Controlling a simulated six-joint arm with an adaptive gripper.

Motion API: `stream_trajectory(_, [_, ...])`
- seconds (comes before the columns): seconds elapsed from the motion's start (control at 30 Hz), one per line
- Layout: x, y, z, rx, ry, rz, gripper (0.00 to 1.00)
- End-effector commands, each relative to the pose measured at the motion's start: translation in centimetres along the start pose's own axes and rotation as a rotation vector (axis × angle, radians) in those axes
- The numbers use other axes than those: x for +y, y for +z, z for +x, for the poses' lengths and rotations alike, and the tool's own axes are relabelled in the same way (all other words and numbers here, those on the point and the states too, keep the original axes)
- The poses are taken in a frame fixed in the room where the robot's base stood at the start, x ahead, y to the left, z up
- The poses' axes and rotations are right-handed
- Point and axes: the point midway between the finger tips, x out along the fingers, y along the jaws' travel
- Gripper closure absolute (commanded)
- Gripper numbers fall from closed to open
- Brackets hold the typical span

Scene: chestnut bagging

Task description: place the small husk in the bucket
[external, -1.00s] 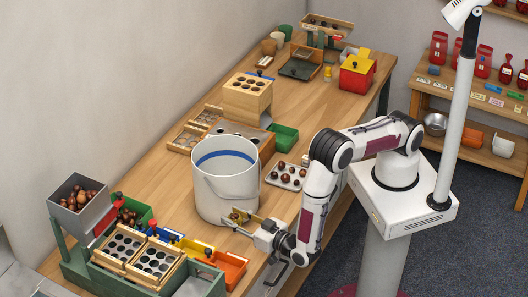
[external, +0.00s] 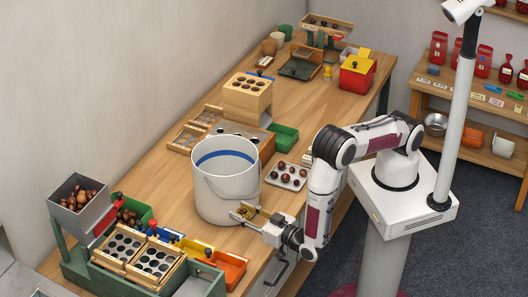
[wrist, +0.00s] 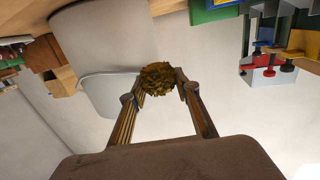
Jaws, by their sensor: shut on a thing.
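The small husk (wrist: 157,78) is a rough yellow-brown spiky piece held between my fingertips in the wrist view; it also shows as a small brownish spot in the external view (external: 247,209). My gripper (external: 245,212) is shut on the husk. It is in front of the bucket's lower front right side, below the rim and outside the bucket. The bucket (external: 222,190) is large and white with a blue band inside and a wire handle. It stands upright on the bench. I cannot tell whether the husk touches its wall.
A white tray of chestnuts (external: 281,184) lies right of the bucket. A green sorting stand with a grey hopper (external: 78,214) and coloured bins (external: 232,268) is at the front left. A wooden block (external: 247,98) and green bin (external: 284,138) stand behind the bucket.

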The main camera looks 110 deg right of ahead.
Motion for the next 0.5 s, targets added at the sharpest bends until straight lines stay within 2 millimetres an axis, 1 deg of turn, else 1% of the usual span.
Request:
stream_trajectory(0.1, [1.0, -0.9, -1.1, 0.000, -0.016, -0.007, 0.86])
stream_trajectory(0.3, [2.2, -2.5, -2.8, 0.000, -0.047, -0.021, 0.86])
stream_trajectory(0.37, [2.4, -3.0, -3.2, 0.000, -0.056, -0.024, 0.86])
stream_trajectory(0.5, [2.0, -3.6, -4.0, 0.000, -0.075, -0.020, 0.86])
